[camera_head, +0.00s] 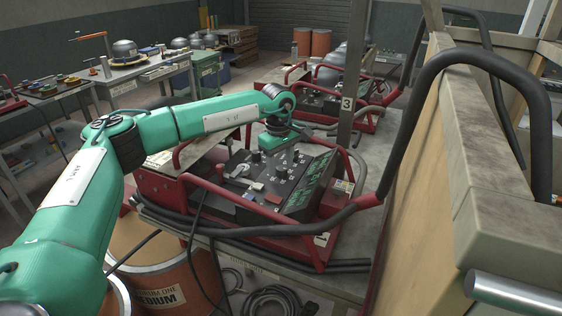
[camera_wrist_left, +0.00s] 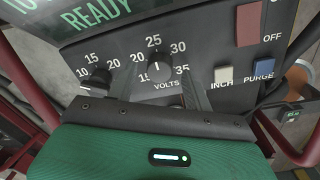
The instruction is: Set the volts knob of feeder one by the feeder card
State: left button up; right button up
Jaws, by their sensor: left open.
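The volts knob (camera_wrist_left: 160,67) is a round black knob with a white mark. The mark points up, close to 25. In the wrist view my left gripper (camera_wrist_left: 160,97) is open, its dark fingers reaching up either side of the knob's lower part. I cannot tell if they touch it. In the head view my left gripper (camera_head: 279,140) is over the top of the black control panel (camera_head: 250,206) of the near red-framed feeder, which has a "1" plate. I cannot make out a feeder card. My right gripper is not in view.
Left of the volts knob is another knob (camera_wrist_left: 97,82). Right of it are the white INCH button (camera_wrist_left: 224,74), blue PURGE button (camera_wrist_left: 264,68) and red OFF switch (camera_wrist_left: 249,24). Red frame tubes surround the panel. A post with a "3" sign (camera_head: 347,104) stands behind.

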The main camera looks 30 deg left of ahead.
pick_arm(q)
jog(key=shift+f, duration=0.4)
jog(key=shift+c, duration=0.4)
jog(key=c, duration=0.9)
